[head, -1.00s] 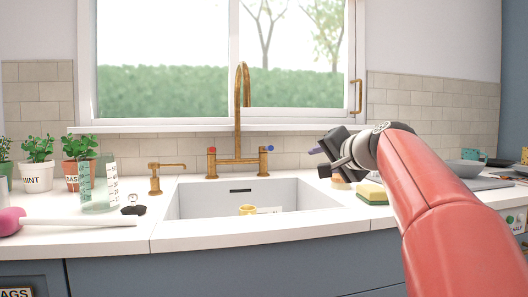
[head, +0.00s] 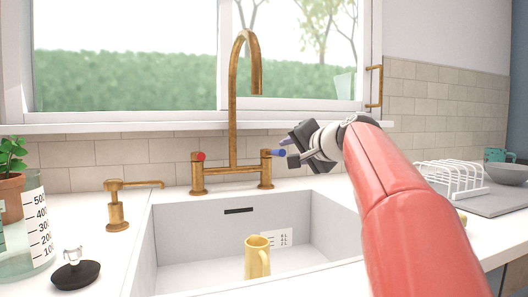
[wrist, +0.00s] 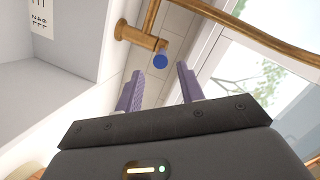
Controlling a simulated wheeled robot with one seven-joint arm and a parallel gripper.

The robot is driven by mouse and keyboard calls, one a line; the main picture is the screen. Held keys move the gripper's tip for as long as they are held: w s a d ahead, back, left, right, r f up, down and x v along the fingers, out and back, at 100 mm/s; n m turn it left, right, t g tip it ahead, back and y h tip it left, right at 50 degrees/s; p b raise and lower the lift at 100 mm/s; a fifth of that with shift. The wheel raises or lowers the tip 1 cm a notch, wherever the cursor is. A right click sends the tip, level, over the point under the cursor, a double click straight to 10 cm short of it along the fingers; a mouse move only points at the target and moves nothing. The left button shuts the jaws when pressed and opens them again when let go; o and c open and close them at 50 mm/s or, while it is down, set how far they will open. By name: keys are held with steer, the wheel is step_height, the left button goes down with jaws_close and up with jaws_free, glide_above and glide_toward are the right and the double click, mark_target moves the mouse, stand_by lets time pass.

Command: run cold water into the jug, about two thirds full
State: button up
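The blue end (wrist: 160,61) also shows in the wrist view, just past the gap between my fingertips. My gripper (head: 291,155) is open and empty, close beside the blue handle; contact cannot be told.
A clear measuring vessel (head: 32,235), a black sink plug (head: 76,273) and a brass dispenser (head: 117,205) stand on the counter left of the sink. A white rack (head: 452,178) and grey bowl (head: 508,172) are at the right. The window (head: 130,60) is behind the tap.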

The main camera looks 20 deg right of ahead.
mark_target(277, 153)
steer(key=p+x, duration=0.1)
steer(key=x, duration=0.7)
steer(key=shift+w+r+p, duration=0.1)
steer(key=shift+p, duration=0.2)
jaws_close()
